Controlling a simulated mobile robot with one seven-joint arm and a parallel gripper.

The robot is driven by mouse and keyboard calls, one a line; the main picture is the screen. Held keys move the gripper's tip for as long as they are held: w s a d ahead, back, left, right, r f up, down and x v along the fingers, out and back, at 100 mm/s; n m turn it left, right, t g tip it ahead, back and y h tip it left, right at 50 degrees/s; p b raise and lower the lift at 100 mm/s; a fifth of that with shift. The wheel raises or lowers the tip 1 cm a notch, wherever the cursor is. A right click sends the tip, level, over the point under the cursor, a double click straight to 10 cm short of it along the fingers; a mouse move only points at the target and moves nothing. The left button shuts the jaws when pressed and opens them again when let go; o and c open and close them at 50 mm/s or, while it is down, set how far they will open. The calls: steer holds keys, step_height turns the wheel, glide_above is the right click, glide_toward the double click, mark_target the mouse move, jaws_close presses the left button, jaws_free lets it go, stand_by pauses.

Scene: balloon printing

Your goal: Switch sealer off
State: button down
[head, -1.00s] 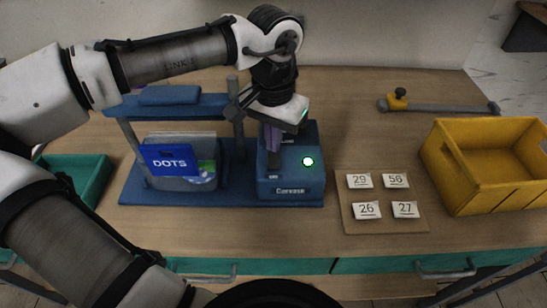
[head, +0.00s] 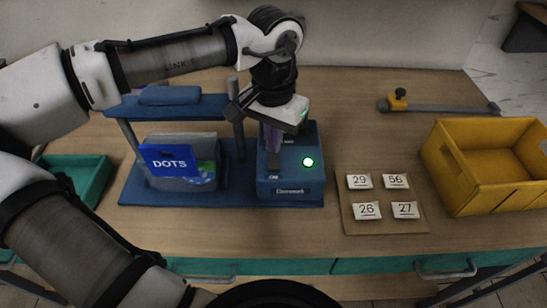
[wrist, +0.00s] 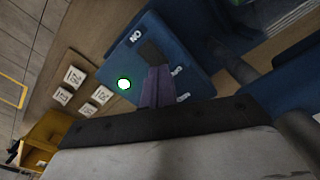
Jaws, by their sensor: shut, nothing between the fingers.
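The sealer is a blue box (head: 305,177) at the right end of a blue stand. A round lamp (head: 308,162) on its top glows green. The lamp also shows in the wrist view (wrist: 124,84). A dark switch (wrist: 150,51) sits on its top, with a label reading "ON" at one end. My gripper (head: 273,148) points down over the sealer's top, close to the switch. Its purple fingers (wrist: 158,84) are shut and empty. They hide part of the switch, and I cannot tell whether they touch it.
The blue stand (head: 140,192) carries a bin with a "DOTS" packet (head: 170,162). A board with number cards (head: 385,224) lies right of the sealer. A yellow crate (head: 470,190) is farther right, a teal tray (head: 90,185) at left.

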mark_target(273, 155)
steer(key=shift+f+b, duration=0.6)
steer(key=shift+f, duration=0.4)
stand_by(0.9)
step_height(273, 155, up, 7)
steer(key=p, duration=0.7)
steer(key=shift+r, duration=0.1)
stand_by(0.6)
